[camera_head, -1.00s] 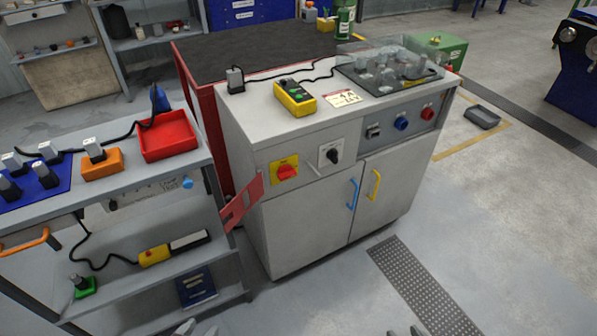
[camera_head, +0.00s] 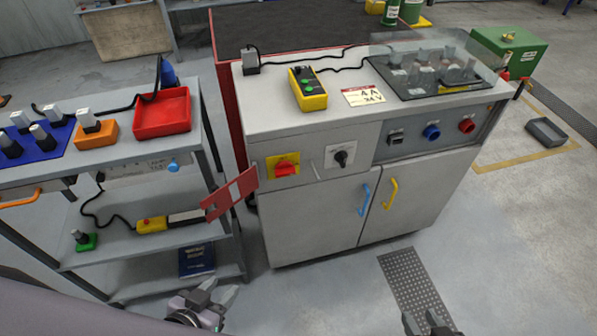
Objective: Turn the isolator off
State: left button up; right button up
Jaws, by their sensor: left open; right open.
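The isolator, a red rotary handle (camera_head: 286,168) on a yellow plate (camera_head: 273,162), is on the upper left of the grey cabinet's front. The handle appears to lie roughly crosswise; its markings are too small to read. My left gripper (camera_head: 218,295) is at the bottom, below and left of the isolator, open, empty and well apart from it. My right gripper (camera_head: 424,324) is at the bottom edge, right of the cabinet doors' middle, open and partly cut off. Neither gripper touches anything.
A red plate with cutouts (camera_head: 232,193) sticks out at the cabinet's left edge, close to the isolator. A black rotary switch (camera_head: 341,158) is to its right. Blue (camera_head: 365,199) and yellow (camera_head: 391,194) door handles project. A grey shelf trolley (camera_head: 200,162) stands left.

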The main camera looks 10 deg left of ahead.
aim_at(285, 168)
jog(key=i+l+u, duration=0.1)
jog(key=l, duration=0.25)
jog(key=i+l, duration=0.2)
jog(key=l, duration=0.15)
jog(key=i+l+u, duration=0.15)
jog(key=l, duration=0.15)
jog(key=i+l+u, duration=0.1)
jog(key=l, duration=0.3)
